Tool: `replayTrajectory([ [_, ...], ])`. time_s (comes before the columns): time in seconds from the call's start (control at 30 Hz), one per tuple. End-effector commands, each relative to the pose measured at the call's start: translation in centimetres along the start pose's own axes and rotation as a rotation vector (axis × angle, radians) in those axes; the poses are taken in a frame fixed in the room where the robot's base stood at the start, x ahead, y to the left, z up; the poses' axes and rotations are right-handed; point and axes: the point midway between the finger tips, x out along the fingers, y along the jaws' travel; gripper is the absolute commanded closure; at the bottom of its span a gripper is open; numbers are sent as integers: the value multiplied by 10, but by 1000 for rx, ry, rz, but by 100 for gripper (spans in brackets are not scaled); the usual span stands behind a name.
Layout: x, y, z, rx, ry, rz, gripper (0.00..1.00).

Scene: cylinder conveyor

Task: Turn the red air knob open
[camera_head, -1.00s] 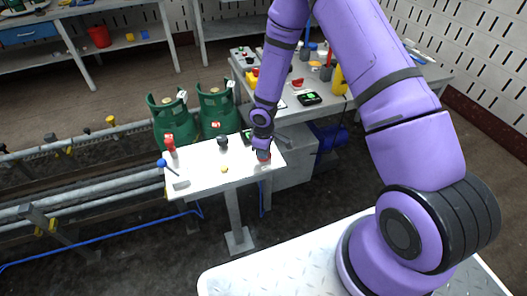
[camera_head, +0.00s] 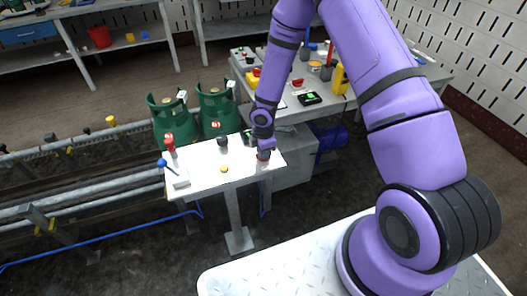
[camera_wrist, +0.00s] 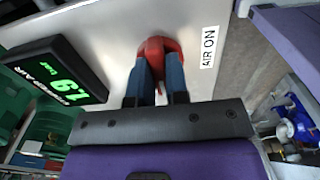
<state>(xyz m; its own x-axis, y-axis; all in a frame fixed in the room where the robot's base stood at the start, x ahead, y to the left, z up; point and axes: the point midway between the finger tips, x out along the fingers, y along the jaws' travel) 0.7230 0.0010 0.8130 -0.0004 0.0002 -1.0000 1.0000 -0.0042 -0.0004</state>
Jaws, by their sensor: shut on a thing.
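The red air knob (camera_wrist: 158,47) is on the white panel, next to an "AIR ON" label (camera_wrist: 209,46) in the wrist view. My gripper (camera_wrist: 159,75) is shut on the knob, with one dark finger on each side of it. The knob's lower part is hidden between the fingers. In the head view my gripper (camera_head: 264,148) is at the right end of the white control table (camera_head: 205,185), and it mostly covers the knob there.
A black gauge with green digits (camera_wrist: 60,72) stands left of the knob in the wrist view. On the table are a red-topped lever (camera_head: 169,142), a blue-knobbed lever (camera_head: 162,163), a black knob (camera_head: 222,141) and a yellow button (camera_head: 224,169). Green gas cylinders (camera_head: 217,112) stand behind.

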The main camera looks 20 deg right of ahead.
Motion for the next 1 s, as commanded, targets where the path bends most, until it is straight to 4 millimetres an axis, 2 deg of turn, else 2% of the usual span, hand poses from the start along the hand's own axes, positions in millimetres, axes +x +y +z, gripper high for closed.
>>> replayTrajectory([
  [0.5,-1,1,0,-22,0,3,100],
  [0.53,-1,1,0,-22,0,3,82],
  [0.63,-1,1,0,-21,0,2,60],
  [1.0,-5,1,0,-19,0,2,60],
])
